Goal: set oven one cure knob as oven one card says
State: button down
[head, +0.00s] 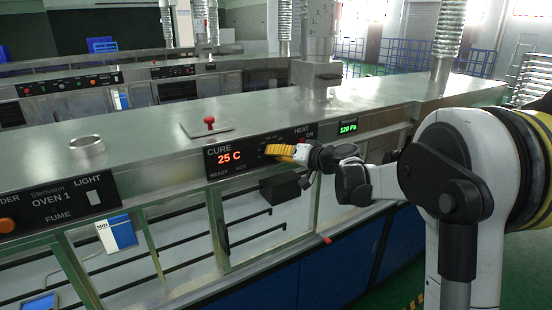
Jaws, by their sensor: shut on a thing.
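The oven one front (48,196) carries a black cure panel (222,149) marked CURE. Its red display (229,158) reads 25 C, with READY and HOT labels below. My gripper (281,150), with yellow fingers, is at the right part of this panel and is shut on what appears to be the cure knob. The fingers hide the knob, so its pointer and setting cannot be read.
A HEAT switch area (303,132) lies just right of my gripper, and a green display (348,127) reads about 120 Pa. A red knob (209,121) stands on the oven's top. A black box (287,189) sits below the panel, and a LIGHT switch (94,197) is at left.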

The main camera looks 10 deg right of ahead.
jog(key=m+y+b, duration=0.1)
jog(key=m+b, duration=0.1)
jog(key=m, duration=0.1)
jog(key=shift+f+m+t+y, duration=0.1)
jog(key=shift+m+t+y, duration=0.2)
jog(key=shift+y, duration=0.1)
jog(key=shift+a+m+y+b, duration=0.1)
jog(key=shift+m+y+b, duration=0.5)
jog(key=shift+m, duration=0.6)
jog(key=c, duration=1.2)
grip_release()
jog(key=shift+o, duration=0.2)
